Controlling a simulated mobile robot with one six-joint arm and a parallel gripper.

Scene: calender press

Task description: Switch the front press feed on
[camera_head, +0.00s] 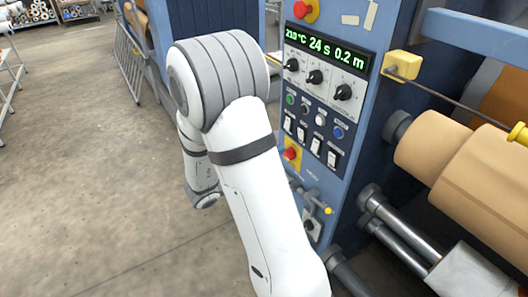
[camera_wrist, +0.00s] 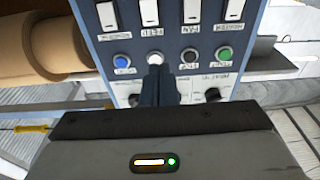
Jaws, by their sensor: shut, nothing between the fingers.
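The control panel (camera_head: 321,85) on the blue press post carries a row of white rocker switches (camera_head: 316,144) in dark frames. In the wrist view the panel appears upside down, with the rockers (camera_wrist: 149,13) along the top edge. Their labels are small and inverted; one under the second rocker from the left seems to read FEED. I cannot tell which way the rockers are set. My gripper (camera_wrist: 157,72) is shut and empty, its fingertips over the panel just below the white button (camera_wrist: 156,58) in that view. Contact cannot be told. My arm hides the gripper in the head view.
Near the rockers are a blue button (camera_wrist: 122,61), a green button (camera_wrist: 224,54), black knobs (camera_head: 316,77) and a red emergency button (camera_head: 291,154). A yellow-tipped lever (camera_head: 328,211) sticks out below.

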